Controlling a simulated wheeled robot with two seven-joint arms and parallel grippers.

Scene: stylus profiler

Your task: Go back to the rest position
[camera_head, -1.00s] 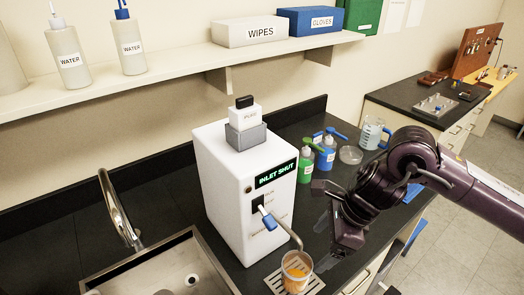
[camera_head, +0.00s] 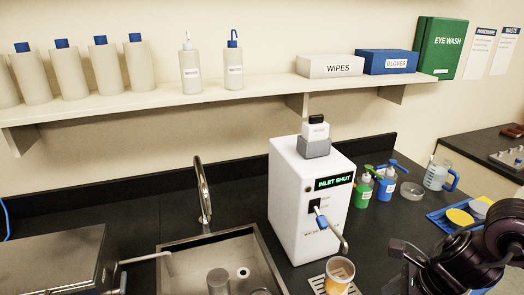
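My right gripper (camera_head: 396,266) is at the lower right, in front of the counter's edge, on my dark purple arm. Its fingers look spread with nothing between them, and part of it runs close to the bottom of the picture. It is to the right of the white dispenser (camera_head: 298,210), apart from it. The dispenser's display reads INLET SHUT. A cup (camera_head: 339,273) with orange contents stands under its spout on a slotted drip tray. My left gripper is out of view.
A steel sink (camera_head: 165,270) with a faucet is left of the dispenser. Green and blue pump bottles (camera_head: 388,185), a glass dish (camera_head: 412,192) and a jug (camera_head: 437,175) stand behind my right arm. A blue tray (camera_head: 440,218) is beside the arm. A metal box (camera_head: 55,262) is at lower left.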

